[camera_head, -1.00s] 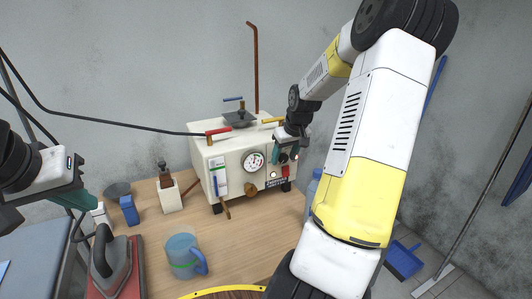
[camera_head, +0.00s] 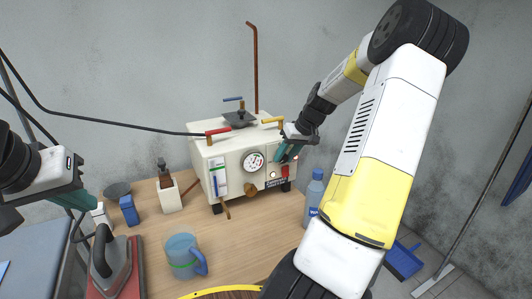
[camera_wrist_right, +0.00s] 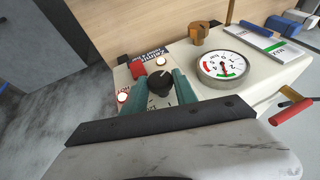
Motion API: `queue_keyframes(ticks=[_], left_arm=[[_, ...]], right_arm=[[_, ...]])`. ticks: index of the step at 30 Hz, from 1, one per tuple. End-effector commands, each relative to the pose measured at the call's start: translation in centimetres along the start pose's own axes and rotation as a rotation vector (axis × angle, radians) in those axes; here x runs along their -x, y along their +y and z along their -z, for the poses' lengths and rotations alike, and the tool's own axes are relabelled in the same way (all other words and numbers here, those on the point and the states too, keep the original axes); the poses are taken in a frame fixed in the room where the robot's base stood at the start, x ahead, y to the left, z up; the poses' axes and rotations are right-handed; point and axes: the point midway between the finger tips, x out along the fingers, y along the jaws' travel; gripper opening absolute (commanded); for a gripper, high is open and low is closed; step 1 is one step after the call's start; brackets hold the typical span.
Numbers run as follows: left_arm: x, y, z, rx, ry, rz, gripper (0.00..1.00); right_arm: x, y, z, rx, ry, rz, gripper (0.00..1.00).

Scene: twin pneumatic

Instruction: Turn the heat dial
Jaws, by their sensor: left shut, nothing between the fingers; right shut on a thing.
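My left gripper (camera_head: 88,204) is shut and empty at the left, above the iron's side of the table.
Beside the dial are a pressure gauge (camera_head: 253,161), a red switch (camera_head: 285,172) and lit lamps. A blue mug (camera_head: 184,256), an iron (camera_head: 108,262) and a water bottle (camera_head: 314,190) stand around. The table's middle is clear.

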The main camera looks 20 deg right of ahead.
Motion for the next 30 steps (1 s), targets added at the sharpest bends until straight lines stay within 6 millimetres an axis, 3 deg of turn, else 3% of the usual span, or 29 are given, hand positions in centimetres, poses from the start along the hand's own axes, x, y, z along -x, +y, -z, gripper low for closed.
queue_keyframes(ticks=[9, 10, 13, 23, 30], left_arm=[[0.0, 0.0, 0.0, 0.0, 0.0, 0.0, 0.0], [0.0, 0.0, 0.0, 0.0, 0.0, 0.0, 0.0], [0.0, 0.0, 0.0, 0.0, 0.0, 0.0, 0.0], [0.0, 0.0, 0.0, 0.0, 0.0, 0.0, 0.0], [0.0, 0.0, 0.0, 0.0, 0.0, 0.0, 0.0]], right_arm=[[0.0, 0.1, -0.1, -0.005, 0.0, 0.013, 0.0], [0.0, 0.1, -0.1, -0.005, 0.0, 0.013, 0.36], [0.0, 0.1, -0.1, -0.005, 0.0, 0.013, 0.55], [0.2, 0.1, 0.0, -0.005, 0.0, 0.012, 0.55], [3.5, 0.2, 0.0, -0.006, 0.003, 0.008, 0.55]])
